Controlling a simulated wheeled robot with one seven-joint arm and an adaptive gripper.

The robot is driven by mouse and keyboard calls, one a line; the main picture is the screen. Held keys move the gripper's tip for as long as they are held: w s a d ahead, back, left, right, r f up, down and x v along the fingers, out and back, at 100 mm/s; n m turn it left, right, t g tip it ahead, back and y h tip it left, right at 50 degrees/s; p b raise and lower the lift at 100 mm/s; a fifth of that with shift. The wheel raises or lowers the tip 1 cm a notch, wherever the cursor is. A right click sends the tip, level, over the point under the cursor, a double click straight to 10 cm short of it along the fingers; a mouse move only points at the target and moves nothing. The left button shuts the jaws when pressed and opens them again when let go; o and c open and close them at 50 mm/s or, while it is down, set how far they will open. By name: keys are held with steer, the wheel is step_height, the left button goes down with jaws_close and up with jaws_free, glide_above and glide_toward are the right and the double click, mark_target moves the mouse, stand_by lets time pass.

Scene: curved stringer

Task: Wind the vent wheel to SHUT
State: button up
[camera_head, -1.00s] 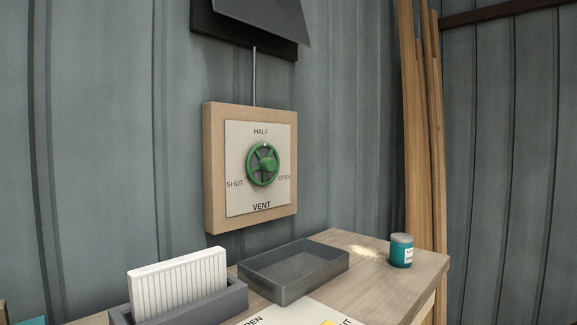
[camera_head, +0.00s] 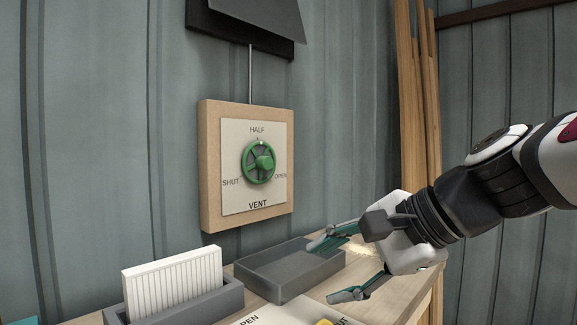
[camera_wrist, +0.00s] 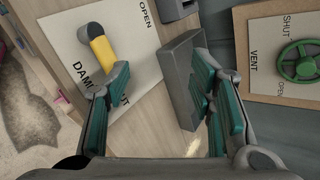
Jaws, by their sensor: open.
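The green vent wheel (camera_head: 258,162) is mounted on a pale plate (camera_head: 236,196) on a wooden wall board. A pale mark at its top rim faces HALF; SHUT is printed at the left and OPEN at the right. The wheel also shows at the right of the wrist view (camera_wrist: 300,62). My gripper (camera_head: 325,272) is open and empty, below and right of the wheel, by the grey tray and well apart from the wheel. Its teal fingers are spread in the wrist view (camera_wrist: 157,72).
A grey open tray (camera_head: 275,287) and a rack holding a white ribbed block (camera_head: 172,282) stand on the wooden bench (camera_head: 395,300). A damper plate with a yellow handle (camera_wrist: 103,50) lies nearby. A dark flap (camera_head: 262,15) hangs above, with a rod to the board. Wooden planks (camera_head: 412,100) stand at right.

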steer(key=w+a+r+m+t+y, duration=0.35)
steer(key=w+r+m, duration=0.45)
steer(key=w, duration=0.4)
steer(key=m+t+y, duration=0.2)
steer(key=m, duration=0.4)
glide_toward(268, 162)
steer(key=p+x, duration=0.2)
steer(key=x, duration=0.7)
steer(key=shift+w+a, duration=0.2)
steer(key=shift+w, duration=0.1)
steer(key=shift+c, duration=0.3)
steer(key=c, duration=1.1)
